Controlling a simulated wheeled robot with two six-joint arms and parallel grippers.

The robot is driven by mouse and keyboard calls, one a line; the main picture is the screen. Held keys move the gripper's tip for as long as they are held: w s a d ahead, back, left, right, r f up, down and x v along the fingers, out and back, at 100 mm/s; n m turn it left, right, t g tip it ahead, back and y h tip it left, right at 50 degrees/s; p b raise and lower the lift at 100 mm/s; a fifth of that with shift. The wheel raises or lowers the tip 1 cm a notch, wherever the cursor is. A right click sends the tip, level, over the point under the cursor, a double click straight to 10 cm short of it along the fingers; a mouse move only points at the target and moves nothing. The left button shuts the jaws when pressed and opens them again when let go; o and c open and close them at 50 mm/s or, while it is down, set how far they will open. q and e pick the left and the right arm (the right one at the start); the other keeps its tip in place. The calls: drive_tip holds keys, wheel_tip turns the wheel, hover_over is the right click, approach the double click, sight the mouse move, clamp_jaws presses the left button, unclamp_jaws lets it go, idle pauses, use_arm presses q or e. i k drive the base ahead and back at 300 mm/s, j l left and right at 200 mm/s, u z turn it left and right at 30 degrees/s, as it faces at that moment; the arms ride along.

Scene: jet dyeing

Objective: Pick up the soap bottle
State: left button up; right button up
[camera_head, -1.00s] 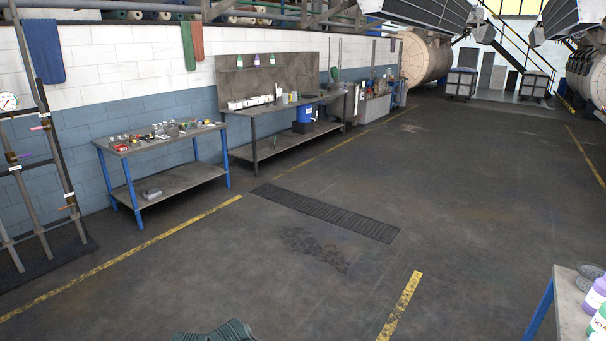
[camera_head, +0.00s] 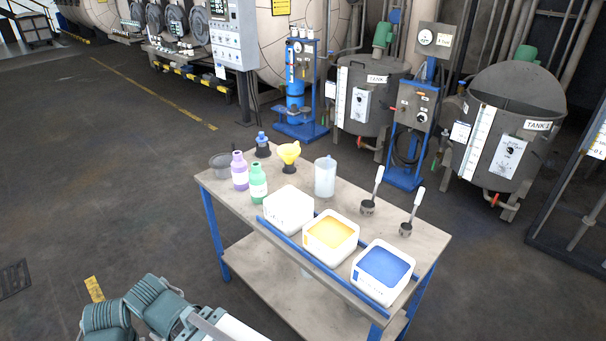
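A purple bottle (camera_head: 240,172) and a green bottle (camera_head: 258,184), both with white labels, stand upright side by side at the table's left end. The labels are too small to read, so I cannot tell which is the soap bottle. Nothing holds either one. Teal links of my arm show at the bottom left, well apart from the bottles. Neither gripper shows.
The table (camera_head: 436,243) also holds a white tub (camera_head: 289,222), a yellow-filled tub (camera_head: 331,263), a blue-filled tub (camera_head: 384,291), a clear jug (camera_head: 325,177), a yellow funnel (camera_head: 289,152) and two ladles. Tanks stand behind.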

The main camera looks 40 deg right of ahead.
sight(256, 177)
drive_tip(key=i+j+z, duration=0.1)
drive_tip(key=i+z, duration=0.2)
drive_tip(key=z, duration=0.2)
drive_tip(key=i+j+z, duration=0.25)
drive_tip(key=z, duration=0.2)
drive_tip(key=i+j+z, duration=0.2)
drive_tip(key=z, duration=0.3)
drive_tip(key=i+j+z, duration=0.2)
drive_tip(key=j, duration=0.2)
drive_tip(key=k+l, duration=0.05)
